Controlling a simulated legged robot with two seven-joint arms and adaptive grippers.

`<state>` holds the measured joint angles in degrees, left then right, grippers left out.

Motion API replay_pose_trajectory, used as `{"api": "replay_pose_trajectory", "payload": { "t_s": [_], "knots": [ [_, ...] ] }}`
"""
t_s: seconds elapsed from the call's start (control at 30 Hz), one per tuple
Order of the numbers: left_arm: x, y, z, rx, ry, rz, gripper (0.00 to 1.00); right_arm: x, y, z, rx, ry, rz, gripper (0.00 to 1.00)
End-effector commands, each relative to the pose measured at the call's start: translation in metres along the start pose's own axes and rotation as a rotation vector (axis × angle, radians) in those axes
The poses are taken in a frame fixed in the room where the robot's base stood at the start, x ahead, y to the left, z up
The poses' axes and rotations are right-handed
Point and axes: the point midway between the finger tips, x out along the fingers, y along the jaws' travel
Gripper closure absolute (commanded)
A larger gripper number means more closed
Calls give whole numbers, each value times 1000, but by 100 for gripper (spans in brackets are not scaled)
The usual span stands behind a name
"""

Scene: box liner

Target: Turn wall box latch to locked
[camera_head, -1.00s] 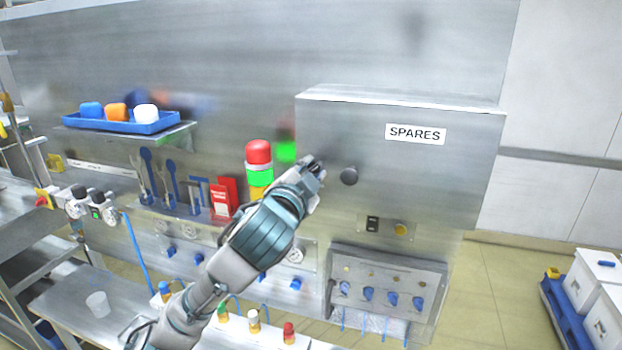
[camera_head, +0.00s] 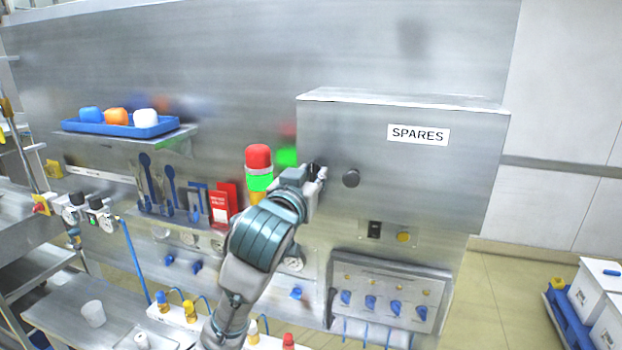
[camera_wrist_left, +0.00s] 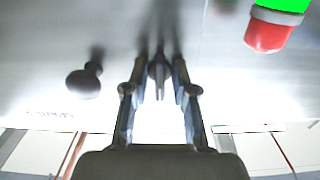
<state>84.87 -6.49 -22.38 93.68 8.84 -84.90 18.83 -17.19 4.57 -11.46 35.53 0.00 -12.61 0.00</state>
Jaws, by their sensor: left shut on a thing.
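The wall box (camera_head: 430,165) is a grey metal cabinet with a SPARES label, at the right in the head view. A round dark knob (camera_head: 351,178) is on its front; it also shows in the left wrist view (camera_wrist_left: 83,83). My left gripper (camera_head: 319,178) is at the box's left front, just left of the knob. In the left wrist view, the fingers (camera_wrist_left: 158,88) are shut on a slim dark latch (camera_wrist_left: 158,70) on the box face. The gripper mostly hides the latch in the head view, so I cannot tell its set position. My right gripper is not in view.
A red and green signal light (camera_head: 258,166) stands close left of my gripper. Below the box are a small switch plate (camera_head: 389,232) and a panel with several blue knobs (camera_head: 385,300). A shelf with a blue tray (camera_head: 120,129) is at the left.

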Motion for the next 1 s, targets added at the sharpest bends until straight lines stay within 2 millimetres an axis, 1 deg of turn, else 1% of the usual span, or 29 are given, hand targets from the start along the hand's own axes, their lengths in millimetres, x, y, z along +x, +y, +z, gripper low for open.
{"api": "replay_pose_trajectory", "payload": {
  "t_s": [0.23,0.63,0.67,0.7,0.9,1.0],
  "knots": [
    [-1,0,-2,-51,5,2,100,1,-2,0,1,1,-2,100],
    [-2,0,-4,-56,10,1,100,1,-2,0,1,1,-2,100],
    [-2,0,-4,-56,11,1,71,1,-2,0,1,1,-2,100],
    [-2,0,-4,-56,11,1,65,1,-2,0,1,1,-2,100],
    [-2,0,-3,-55,8,1,65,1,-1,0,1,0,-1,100],
    [-3,0,-3,-55,8,1,65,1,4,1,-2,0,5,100]
  ]
}}
